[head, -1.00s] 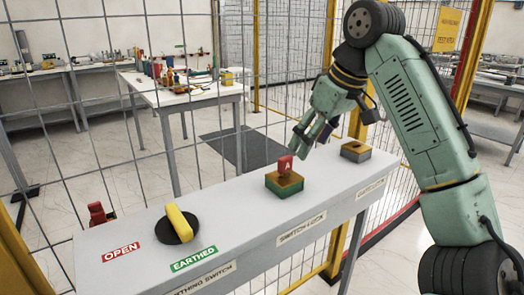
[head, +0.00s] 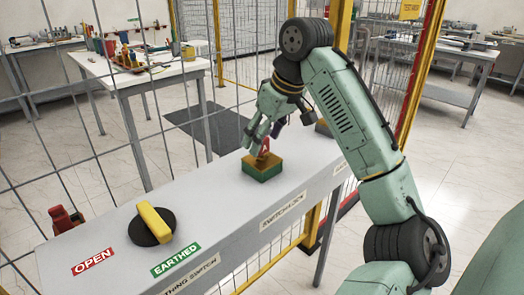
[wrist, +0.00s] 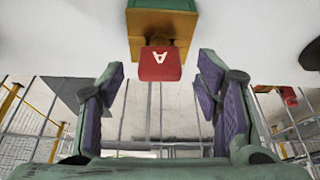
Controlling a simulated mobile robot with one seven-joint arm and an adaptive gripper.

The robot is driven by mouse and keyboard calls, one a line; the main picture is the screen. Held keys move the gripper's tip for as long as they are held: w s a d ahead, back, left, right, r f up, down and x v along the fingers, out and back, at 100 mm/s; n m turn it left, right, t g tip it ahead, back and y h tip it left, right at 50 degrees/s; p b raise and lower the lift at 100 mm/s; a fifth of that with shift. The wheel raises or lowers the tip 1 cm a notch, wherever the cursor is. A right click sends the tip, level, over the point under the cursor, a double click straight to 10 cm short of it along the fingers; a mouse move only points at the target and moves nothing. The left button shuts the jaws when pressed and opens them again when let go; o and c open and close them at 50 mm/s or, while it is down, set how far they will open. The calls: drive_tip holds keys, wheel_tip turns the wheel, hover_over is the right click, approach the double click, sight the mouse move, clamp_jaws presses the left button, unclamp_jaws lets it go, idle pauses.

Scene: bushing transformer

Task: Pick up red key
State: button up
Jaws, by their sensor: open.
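The red key (head: 265,146) marked with a white A stands upright in a gold and green lock block (head: 262,171) on the grey panel top. In the wrist view the key (wrist: 160,66) hangs below the lock block (wrist: 161,20) in the picture, centred between my fingers. My gripper (head: 262,132) is open right at the key in the head view, where its fingers partly cover it. In the wrist view my gripper (wrist: 160,92) has a finger on either side with gaps to the key. I see no clear contact.
A second red key-like piece (head: 66,219) stands at the panel's left end; it also shows in the wrist view (wrist: 289,95). A yellow handle on a black disc (head: 152,221) sits nearer. A wire mesh fence (head: 110,135) runs behind the panel.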

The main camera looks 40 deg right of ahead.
drive_tip(key=shift+x, duration=1.15)
drive_tip(key=shift+c, duration=0.5)
drive_tip(key=c, duration=1.1)
drive_tip(key=shift+r, duration=0.1)
drive_tip(key=shift+c, duration=0.2)
